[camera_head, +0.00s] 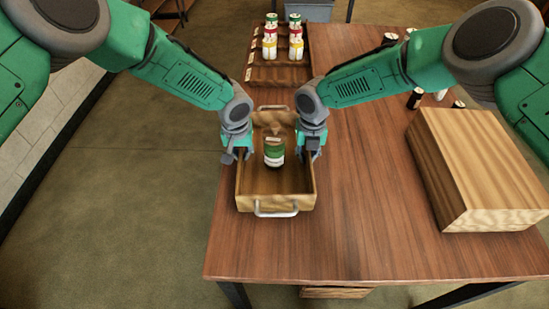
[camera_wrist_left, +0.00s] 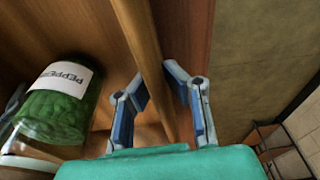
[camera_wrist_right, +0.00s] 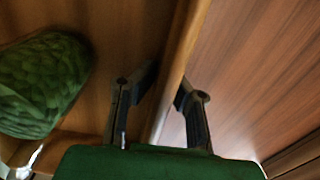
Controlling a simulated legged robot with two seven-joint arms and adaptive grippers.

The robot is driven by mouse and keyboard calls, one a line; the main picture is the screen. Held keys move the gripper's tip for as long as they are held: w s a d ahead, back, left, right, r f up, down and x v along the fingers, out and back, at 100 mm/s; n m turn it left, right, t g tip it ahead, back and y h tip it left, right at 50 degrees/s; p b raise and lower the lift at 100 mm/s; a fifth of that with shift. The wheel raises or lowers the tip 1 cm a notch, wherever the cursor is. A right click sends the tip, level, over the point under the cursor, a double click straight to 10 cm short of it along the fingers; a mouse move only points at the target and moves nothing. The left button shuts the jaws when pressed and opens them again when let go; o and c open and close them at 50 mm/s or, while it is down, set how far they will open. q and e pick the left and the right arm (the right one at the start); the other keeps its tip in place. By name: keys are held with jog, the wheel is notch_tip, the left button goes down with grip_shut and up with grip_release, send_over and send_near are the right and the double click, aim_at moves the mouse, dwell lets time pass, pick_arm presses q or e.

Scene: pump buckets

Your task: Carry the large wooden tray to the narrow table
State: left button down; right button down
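The large wooden tray (camera_head: 245,187) stands on the brown table, with a metal handle at its near and far ends. My left gripper (camera_head: 241,158) straddles the tray's left side wall (camera_wrist_left: 150,65), fingers close against both faces. My right gripper (camera_head: 308,157) straddles the right side wall (camera_wrist_right: 180,55) the same way. Both look shut on the walls, though the exact contact is small to see. The narrow table is not identifiable.
A rack (camera_head: 281,72) with several white, red, green and yellow jars stands behind the tray. A big wooden box (camera_head: 475,165) sits on the right of the table (camera_head: 350,220). Dark bottles (camera_head: 415,98) stand at the back right. Floor is open on the left.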

pick_arm(q)
jog(key=shift+r, duration=0.1)
pick_arm(e)
jog(key=shift+w+r, duration=0.1)
